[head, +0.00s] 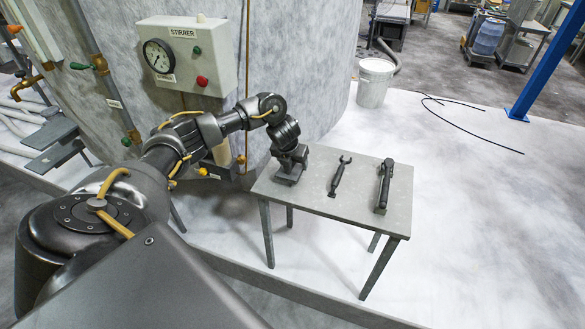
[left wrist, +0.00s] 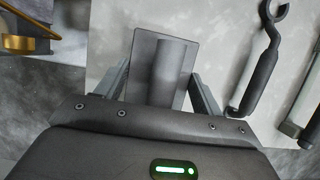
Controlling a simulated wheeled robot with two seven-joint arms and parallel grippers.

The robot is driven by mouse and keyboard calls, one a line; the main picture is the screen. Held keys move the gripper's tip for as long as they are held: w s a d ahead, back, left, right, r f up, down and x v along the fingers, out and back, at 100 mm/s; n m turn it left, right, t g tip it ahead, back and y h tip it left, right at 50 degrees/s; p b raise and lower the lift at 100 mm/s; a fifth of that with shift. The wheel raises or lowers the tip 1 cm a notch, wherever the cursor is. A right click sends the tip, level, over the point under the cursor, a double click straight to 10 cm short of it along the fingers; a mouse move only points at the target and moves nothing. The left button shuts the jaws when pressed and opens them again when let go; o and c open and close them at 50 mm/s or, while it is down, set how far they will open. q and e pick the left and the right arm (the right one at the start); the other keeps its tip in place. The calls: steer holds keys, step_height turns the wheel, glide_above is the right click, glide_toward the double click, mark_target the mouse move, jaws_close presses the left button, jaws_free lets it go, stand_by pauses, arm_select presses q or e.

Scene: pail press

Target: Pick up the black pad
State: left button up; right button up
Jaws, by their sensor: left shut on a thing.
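The black pad (left wrist: 143,52) is a dark flat rectangular plate with a thick rounded grip on it. In the head view the pad (head: 287,179) is at the left end of the small grey table (head: 335,207), low under my left gripper (head: 290,160). In the left wrist view my left gripper (left wrist: 162,90) has its fingers on either side of the pad's grip and is shut on it. The gripper's body hides the near part of the pad. I cannot tell whether the pad touches the table. My right gripper is not in view.
A wrench-like tool (head: 340,177) and a dark-handled tool (head: 384,184) lie on the table right of the pad. A stirrer control box (head: 187,55) hangs on the tank behind. A white pail (head: 374,84) stands beyond the table. The floor to the right is mostly clear.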

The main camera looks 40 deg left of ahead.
arm_select(q)
steer(key=v, duration=0.2)
steer(key=s+p+v, duration=0.1)
steer(key=v, duration=0.4)
steer(key=shift+s+d+f+p, duration=0.2)
steer(key=shift+d+f+p, duration=0.05)
steer(key=shift+p, duration=0.05)
steer(key=s+d+r+p, duration=0.3)
steer(key=s+r, duration=0.1)
steer(key=s, duration=0.5)
steer(key=shift+s, duration=0.25)
steer(key=shift+d, duration=0.15)
